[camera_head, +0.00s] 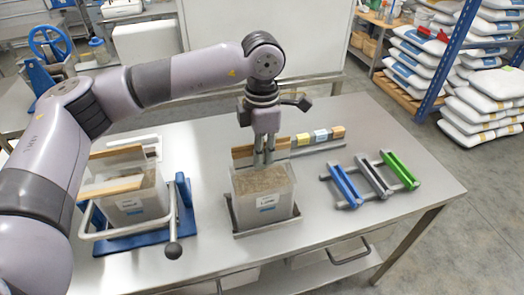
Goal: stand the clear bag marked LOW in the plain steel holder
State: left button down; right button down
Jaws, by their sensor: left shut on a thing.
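A clear bag (265,203) of brown substrate is upright at the middle of the steel table. My left gripper (264,158) points down at the bag's top back edge and is shut on the bag. The fingertips are partly hidden by the bag's top. My right gripper is out of view.
A second clear container (128,207) stands at left in a blue and steel frame (186,207) with a ball-ended lever. Small coloured blocks (320,136) sit in a row behind. A rack with blue, grey and green bars (374,178) lies at right. The table's front right is clear.

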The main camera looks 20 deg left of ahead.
pick_arm(q)
jog(key=shift+r, duration=0.15)
jog(key=c, duration=1.7)
grip_release()
jog(key=shift+o, duration=0.5)
